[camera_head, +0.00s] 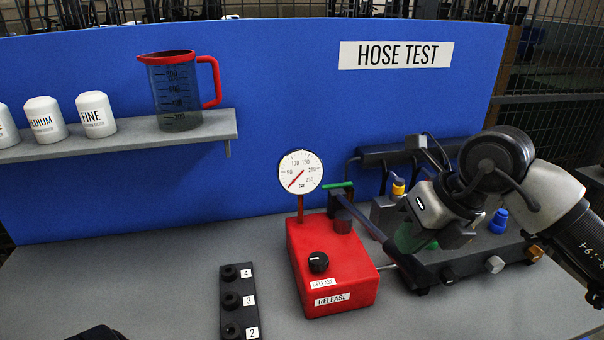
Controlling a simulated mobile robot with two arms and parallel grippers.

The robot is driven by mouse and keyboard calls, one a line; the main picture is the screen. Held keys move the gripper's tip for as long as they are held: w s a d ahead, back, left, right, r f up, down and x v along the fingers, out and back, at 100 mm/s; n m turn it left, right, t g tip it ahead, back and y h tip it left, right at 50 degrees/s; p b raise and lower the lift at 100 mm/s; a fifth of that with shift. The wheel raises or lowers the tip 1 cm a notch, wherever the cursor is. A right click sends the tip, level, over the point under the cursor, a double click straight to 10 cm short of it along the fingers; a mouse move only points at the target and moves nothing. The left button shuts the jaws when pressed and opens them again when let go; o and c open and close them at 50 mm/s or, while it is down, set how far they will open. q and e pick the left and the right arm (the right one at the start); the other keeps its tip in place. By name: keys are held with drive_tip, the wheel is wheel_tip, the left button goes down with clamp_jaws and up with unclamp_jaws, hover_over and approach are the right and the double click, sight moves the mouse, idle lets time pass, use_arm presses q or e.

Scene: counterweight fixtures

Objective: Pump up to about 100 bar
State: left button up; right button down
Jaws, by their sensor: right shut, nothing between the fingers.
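The red pump box (333,270) stands on the bench, with a black knob (318,262) and RELEASE labels. Its round gauge (301,171) is marked in bar up to 250, and the needle points to the lower left, near the zero end. A dark lever bar (362,220) slopes down to the right from the black block behind the box. My right gripper (412,238) is shut and empty, above the bar's lower end; whether it touches the bar is unclear. The arm hides part of the fittings behind it.
A black manifold (462,264) with metal fittings and a blue knob (499,221) lies under my right arm. A numbered black rack (238,302) stands left of the pump. A shelf (120,137) holds white pots and a red-rimmed jug (177,92).

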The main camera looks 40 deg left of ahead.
wheel_tip(320, 180, down, 13)
drive_tip(key=b, duration=1)
wheel_tip(320, 180, up, 14)
drive_tip(key=p, duration=0.8)
drive_tip(key=shift+f, duration=0.25)
wheel_tip(320, 180, down, 13)
drive_tip(key=b, duration=1)
wheel_tip(320, 180, up, 13)
drive_tip(key=p, duration=0.7)
drive_tip(key=shift+p, duration=0.35)
